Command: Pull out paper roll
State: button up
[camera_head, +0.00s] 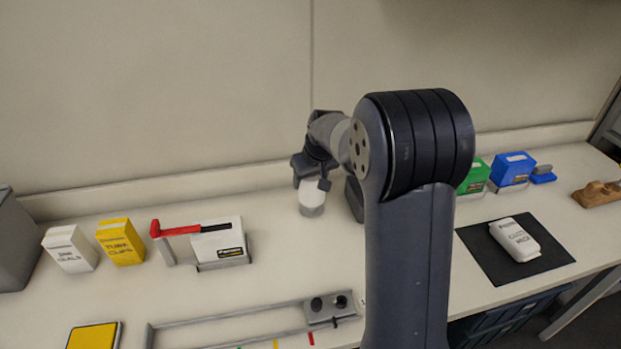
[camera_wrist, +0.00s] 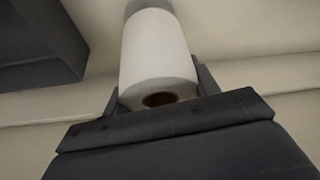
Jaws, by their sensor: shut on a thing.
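The white paper roll (camera_wrist: 158,50) fills the upper middle of the wrist view, with its brown core hole facing the camera. It also shows in the head view (camera_head: 312,193), upright just below my gripper (camera_head: 316,172). In the wrist view my gripper (camera_wrist: 160,92) has a dark finger on each side of the roll and is shut on it. A grey round part (camera_wrist: 148,6) shows at the roll's far end. Whether the roll touches the bench below is hard to tell.
The pale bench (camera_head: 270,270) runs along the wall. A yellow box (camera_head: 120,242), a white box (camera_head: 70,249) and a red-handled tool (camera_head: 182,231) stand left. A black mat (camera_head: 479,247) with a white packet (camera_head: 515,239) and blue box (camera_head: 512,169) are right. A dark object stands beside the roll.

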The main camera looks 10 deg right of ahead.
jog(key=shift+r, duration=0.4)
jog(key=shift+r+p, duration=0.5)
jog(key=shift+p, duration=0.05)
jog(key=shift+r, duration=0.25)
jog(key=shift+r+p, duration=0.45)
jog(key=shift+r, duration=0.05)
jog(key=shift+r, duration=0.1)
jog(key=shift+r+p, duration=0.5)
jog(key=shift+r, duration=0.1)
jog(key=shift+r, duration=0.15)
jog(key=shift+r+p, duration=0.45)
jog(key=shift+r, duration=0.05)
jog(key=shift+r, duration=0.2)
